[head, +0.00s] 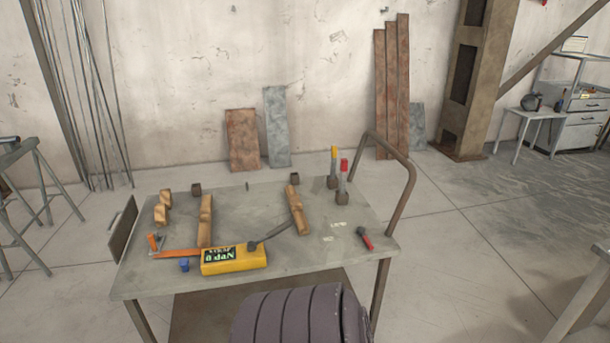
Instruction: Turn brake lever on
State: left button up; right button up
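A cart-like metal table (262,200) stands in front of me. At its back right, a lever with a yellow grip (334,153) and a lever with a red grip (344,165) stand up side by side from small dark blocks. A shorter red-handled piece (365,238) lies at the right of the tabletop. No label shows which of these is the brake lever, and I cannot tell its on or off position. Neither of my grippers is in view.
A yellow box (234,259), an orange-handled tool (176,253), a blue piece (184,265) and wooden blocks (297,210) are on the table. A brown tube handle (404,168) rises at its right end.

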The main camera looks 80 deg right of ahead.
aim_at(360, 230)
jog(key=z, duration=3.15)
